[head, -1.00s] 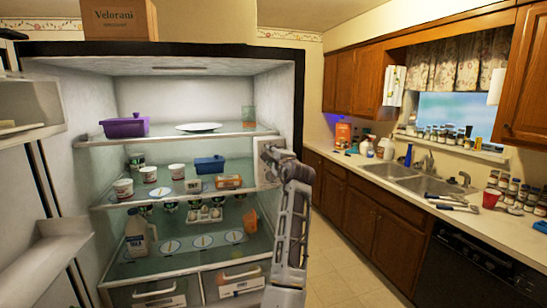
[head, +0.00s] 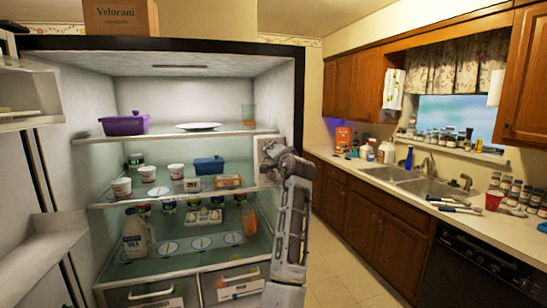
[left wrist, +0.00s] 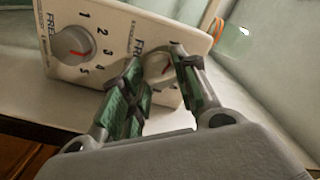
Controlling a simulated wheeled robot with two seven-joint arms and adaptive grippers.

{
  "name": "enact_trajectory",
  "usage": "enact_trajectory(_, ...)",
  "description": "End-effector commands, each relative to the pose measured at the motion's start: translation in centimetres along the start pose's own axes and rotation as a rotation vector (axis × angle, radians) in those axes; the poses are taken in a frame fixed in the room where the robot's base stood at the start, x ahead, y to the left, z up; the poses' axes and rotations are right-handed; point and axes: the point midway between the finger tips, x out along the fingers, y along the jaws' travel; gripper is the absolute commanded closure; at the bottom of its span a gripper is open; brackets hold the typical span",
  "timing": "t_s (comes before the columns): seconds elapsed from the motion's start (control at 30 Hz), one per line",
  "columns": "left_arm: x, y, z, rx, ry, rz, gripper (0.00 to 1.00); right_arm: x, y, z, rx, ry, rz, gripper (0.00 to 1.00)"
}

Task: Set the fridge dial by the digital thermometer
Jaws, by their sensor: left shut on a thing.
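A white control box (head: 266,150) is on the right inner wall of the fridge. In the left wrist view the box (left wrist: 125,22) carries two round dials. The other dial (left wrist: 157,66) sits between my left gripper's fingers and is partly hidden. My left gripper (left wrist: 158,80) is shut on this second dial. In the head view my left gripper (head: 272,165) is at the box. My right gripper is not in view. I cannot make out a digital thermometer.
The fridge stands open. Its shelves hold a purple dish (head: 125,124), a white plate (head: 198,126), a blue container (head: 208,164), white cups (head: 121,187) and a milk jug (head: 137,233). The sink counter (head: 390,182) is at the right, with clear floor (head: 340,250) before it.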

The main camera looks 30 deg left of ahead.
Motion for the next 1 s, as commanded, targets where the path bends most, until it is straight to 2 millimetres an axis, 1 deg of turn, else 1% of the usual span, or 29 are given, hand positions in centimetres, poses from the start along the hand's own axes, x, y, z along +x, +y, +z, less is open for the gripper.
enact_trajectory(0.03,0.02,0.37,0.18,-0.024,-0.003,0.004,0.94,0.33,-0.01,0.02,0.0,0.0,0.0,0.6)
enact_trajectory(0.3,0.03,0.37,0.18,-0.117,-0.004,0.005,0.94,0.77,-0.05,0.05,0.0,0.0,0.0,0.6)
enact_trajectory(0.77,0.03,0.34,0.15,-0.135,-0.004,0.006,0.94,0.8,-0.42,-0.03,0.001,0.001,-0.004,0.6)
enact_trajectory(0.8,0.03,0.34,0.15,-0.135,-0.004,0.006,0.69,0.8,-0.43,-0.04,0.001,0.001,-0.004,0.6)
enact_trajectory(0.97,0.03,0.25,0.12,-0.135,-0.003,0.005,0.48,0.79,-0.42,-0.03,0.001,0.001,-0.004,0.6)
enact_trajectory(1.0,0.03,0.22,0.11,-0.135,-0.003,0.004,0.47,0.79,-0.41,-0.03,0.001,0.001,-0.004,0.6)
